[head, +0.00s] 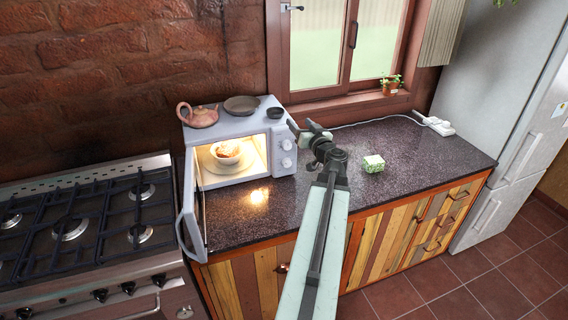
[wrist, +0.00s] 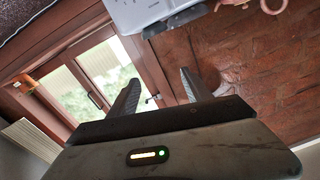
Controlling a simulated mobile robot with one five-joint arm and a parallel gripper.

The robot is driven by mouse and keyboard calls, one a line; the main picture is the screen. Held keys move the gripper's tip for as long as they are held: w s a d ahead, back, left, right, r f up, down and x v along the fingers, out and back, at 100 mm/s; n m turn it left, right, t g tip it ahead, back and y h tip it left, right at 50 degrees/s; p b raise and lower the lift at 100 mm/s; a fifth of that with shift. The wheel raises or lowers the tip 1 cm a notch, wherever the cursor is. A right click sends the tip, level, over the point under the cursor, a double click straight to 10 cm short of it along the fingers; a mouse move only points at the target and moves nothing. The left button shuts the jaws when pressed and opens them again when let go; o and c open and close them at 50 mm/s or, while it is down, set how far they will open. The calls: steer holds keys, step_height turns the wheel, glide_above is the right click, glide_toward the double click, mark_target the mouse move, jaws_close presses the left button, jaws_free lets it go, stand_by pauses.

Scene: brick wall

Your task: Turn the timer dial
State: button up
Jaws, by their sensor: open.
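A white microwave (head: 231,128) stands on the dark counter with its door (head: 190,208) swung open to the left. Its lit inside holds a white bowl (head: 228,160) with food. Two round dials show on its right panel, an upper dial (head: 287,144) and a lower dial (head: 286,162); I cannot tell from markings which is the timer. My gripper (head: 308,129) is open and empty, just right of the panel near the upper dial's height. In the wrist view my gripper (wrist: 158,88) shows both fingers apart, with part of the microwave (wrist: 155,14) at the top edge.
A teapot (head: 198,116), a dark plate (head: 241,105) and a small dark bowl (head: 275,113) sit on the microwave. A green-and-white box (head: 373,164) is on the counter to the right. A stove (head: 80,230) is left, a fridge (head: 510,100) right.

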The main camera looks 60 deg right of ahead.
steer(key=b, duration=1.3)
glide_toward(288, 147)
steer(key=shift+w+d, duration=0.25)
steer(key=shift+r, duration=0.1)
steer(key=x, duration=0.8)
steer(key=shift+s+a, duration=0.1)
jaws_close()
